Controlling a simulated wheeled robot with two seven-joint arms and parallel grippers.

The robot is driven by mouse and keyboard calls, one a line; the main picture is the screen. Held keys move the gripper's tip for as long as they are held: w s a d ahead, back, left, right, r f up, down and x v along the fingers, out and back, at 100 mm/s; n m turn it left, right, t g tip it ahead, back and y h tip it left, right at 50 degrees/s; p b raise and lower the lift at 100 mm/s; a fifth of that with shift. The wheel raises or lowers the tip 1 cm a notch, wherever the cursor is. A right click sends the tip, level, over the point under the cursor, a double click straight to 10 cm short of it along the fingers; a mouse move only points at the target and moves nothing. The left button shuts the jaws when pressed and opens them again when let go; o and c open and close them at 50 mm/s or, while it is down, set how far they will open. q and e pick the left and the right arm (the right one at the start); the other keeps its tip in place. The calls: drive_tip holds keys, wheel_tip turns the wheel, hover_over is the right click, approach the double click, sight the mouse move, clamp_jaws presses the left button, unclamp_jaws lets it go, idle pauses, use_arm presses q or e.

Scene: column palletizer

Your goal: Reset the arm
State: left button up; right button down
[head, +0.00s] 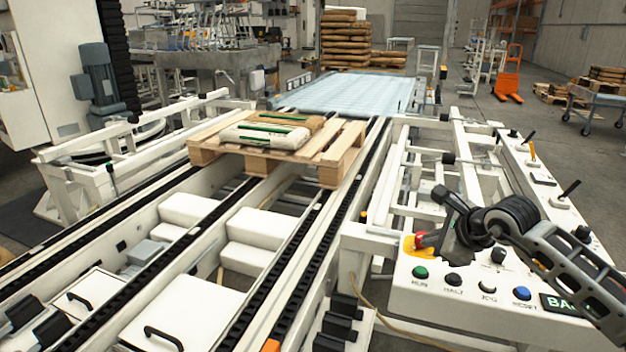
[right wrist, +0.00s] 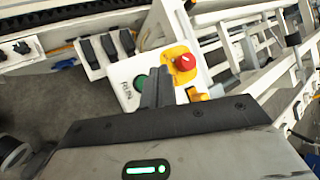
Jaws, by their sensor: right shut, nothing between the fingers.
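My right arm comes in from the right in the head view. Its dark right gripper (head: 432,242) is over the near end of the white control panel (head: 455,298), close to the red emergency button (head: 421,236) on its yellow base. In the right wrist view the gripper fingers (right wrist: 156,85) are together, with nothing between them. There they overlap the panel beside the green RUN button (right wrist: 140,83), with the red button (right wrist: 185,62) to their right. I cannot tell whether the fingers touch the panel. My left gripper is not in view.
A wooden pallet (head: 335,160) with brown and white sacks (head: 265,131) sits on the conveyor rails. White frames (head: 400,180) flank the rails. Panel levers (head: 570,188) stand up near the right arm. Stacked sacks (head: 345,40) are at the back. Open floor lies right of the panel.

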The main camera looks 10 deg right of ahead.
drive_tip(key=s+a+m+t+y+p, duration=0.1)
drive_tip(key=s+a+m+y, duration=0.3)
drive_tip(key=a, duration=0.3)
drive_tip(key=s+a+m+t+y, duration=0.2)
drive_tip(key=s+a+m+y, duration=0.1)
drive_tip(key=a+m, duration=0.35)
drive_tip(key=s+a+m+t+y+p, duration=0.1)
drive_tip(key=s+a+m+y, duration=0.25)
drive_tip(key=a, duration=0.45)
drive_tip(key=s+f+m+g+h+p, duration=0.1)
drive_tip(key=s+f+m+h, duration=0.3)
drive_tip(key=m, duration=1.1)
drive_tip(key=s+f+m+g+h+p, duration=0.1)
drive_tip(key=s+f+m+h, duration=0.4)
drive_tip(key=s+f+m, duration=0.4)
drive_tip(key=s+m, duration=0.1)
drive_tip(key=m, duration=0.6)
drive_tip(key=shift+s+d+f, duration=0.15)
drive_tip(key=shift+d, duration=0.15)
idle(2.4)
